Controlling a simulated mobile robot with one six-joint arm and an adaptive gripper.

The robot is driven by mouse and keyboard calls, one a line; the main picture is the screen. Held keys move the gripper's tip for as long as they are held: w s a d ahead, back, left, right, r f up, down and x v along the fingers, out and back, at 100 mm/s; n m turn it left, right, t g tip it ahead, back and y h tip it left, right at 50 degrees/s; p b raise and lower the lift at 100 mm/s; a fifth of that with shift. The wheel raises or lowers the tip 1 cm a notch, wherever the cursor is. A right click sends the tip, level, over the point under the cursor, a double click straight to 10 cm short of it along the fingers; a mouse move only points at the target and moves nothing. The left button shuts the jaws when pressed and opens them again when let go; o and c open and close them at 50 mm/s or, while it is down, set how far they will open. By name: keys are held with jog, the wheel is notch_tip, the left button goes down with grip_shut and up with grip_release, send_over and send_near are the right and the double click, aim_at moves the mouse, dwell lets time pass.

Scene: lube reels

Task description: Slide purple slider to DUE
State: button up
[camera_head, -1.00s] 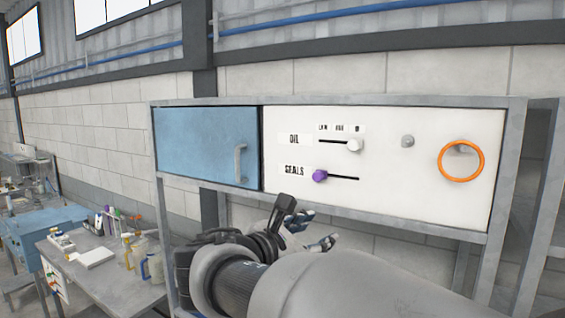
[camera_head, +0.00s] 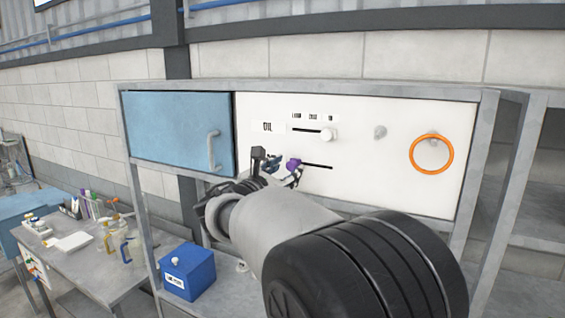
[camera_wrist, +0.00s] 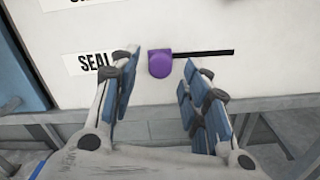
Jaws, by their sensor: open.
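The purple slider knob (camera_head: 293,164) sits at the left end of its dark horizontal slot (camera_head: 318,167) on the white panel, in the row labelled SEALS. In the wrist view the knob (camera_wrist: 161,63) is between and just beyond the open fingers of my gripper (camera_wrist: 155,80), with the slot (camera_wrist: 205,53) running right from it. In the head view my gripper (camera_head: 277,167) is beside the knob and hides the SEALS label. Contact is not clear. The small markings above the upper slot (camera_head: 314,117) are too small to read surely.
A white knob (camera_head: 328,135) sits at the right end of the OIL slot above. A grey knob (camera_head: 380,132) and an orange ring (camera_head: 431,154) are farther right. A blue door (camera_head: 175,135) with a handle is left. A blue box (camera_head: 187,272) stands below on the shelf.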

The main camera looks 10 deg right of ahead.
aim_at(290, 167)
jog(key=shift+p+x, duration=0.35)
jog(key=shift+x, duration=1.5)
jog(key=shift+c, duration=0.4)
grip_shut()
